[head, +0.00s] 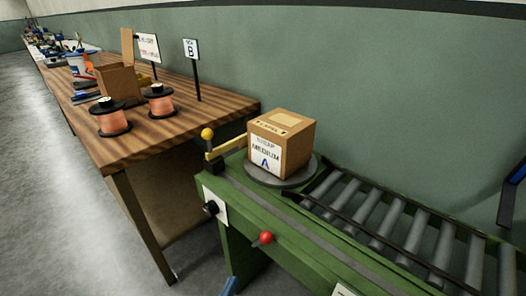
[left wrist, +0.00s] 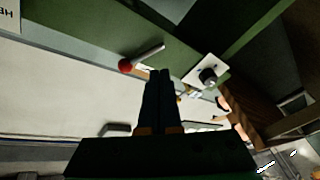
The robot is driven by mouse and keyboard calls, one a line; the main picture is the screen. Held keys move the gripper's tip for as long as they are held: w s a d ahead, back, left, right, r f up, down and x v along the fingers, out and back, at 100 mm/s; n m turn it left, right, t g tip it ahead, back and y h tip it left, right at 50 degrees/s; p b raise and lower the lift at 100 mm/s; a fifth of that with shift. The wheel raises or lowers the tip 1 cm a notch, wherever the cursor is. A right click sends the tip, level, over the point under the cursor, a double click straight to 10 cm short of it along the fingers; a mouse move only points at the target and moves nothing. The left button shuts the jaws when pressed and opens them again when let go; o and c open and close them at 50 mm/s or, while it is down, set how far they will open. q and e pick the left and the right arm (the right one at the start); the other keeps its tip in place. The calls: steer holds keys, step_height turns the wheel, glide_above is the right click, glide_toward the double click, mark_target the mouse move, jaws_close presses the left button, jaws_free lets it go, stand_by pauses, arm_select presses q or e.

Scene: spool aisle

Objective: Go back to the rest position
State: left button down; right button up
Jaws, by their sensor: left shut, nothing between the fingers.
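My left gripper (head: 230,286) barely shows at the bottom edge of the head view, as a small blue tip in front of the green bench. In the left wrist view its two dark fingers (left wrist: 158,98) are together, shut and empty. A dark and blue part (head: 513,190) at the right edge of the head view looks like part of my right gripper; it is cut off, so its jaws cannot be judged. A cardboard box (head: 265,148) marked "A" stands on the round grey plate (head: 290,179) of the green conveyor bench, apart from both grippers.
The green bench (head: 240,222) carries a red knob (head: 266,238), a black knob (head: 211,208), a yellow-knobbed lever (head: 207,134) and rollers (head: 400,222). A wooden table (head: 185,122) on the left holds two copper spools (head: 113,120) and an open box (head: 118,82). Grey floor (head: 45,190) is clear at left.

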arm_select(q)
steer(key=s+a+f+m+g+y, duration=0.1)
steer(key=s+a+f+m+g, duration=0.15)
steer(key=f, duration=0.55)
steer(key=s+a+f+m+g+y, duration=0.15)
steer(key=f+g, duration=0.25)
steer(key=f, duration=0.5)
steer(key=s+a+f+m+g+y, duration=0.1)
steer(key=s+f+g, duration=0.2)
steer(key=f, duration=0.5)
steer(key=s+a+f+m+g+y, duration=0.15)
steer(key=s+f+g, duration=0.3)
steer(key=s, duration=0.55)
steer(key=s+a+f+m+g+y, duration=0.1)
steer(key=s+a+f+g, duration=0.25)
steer(key=s+f, duration=0.4)
step_height(320, 180, up, 14)
steer(key=s+p, duration=0.1)
steer(key=p, duration=1.2)
steer(key=shift+d+r, duration=0.15)
steer(key=shift+d, duration=0.2)
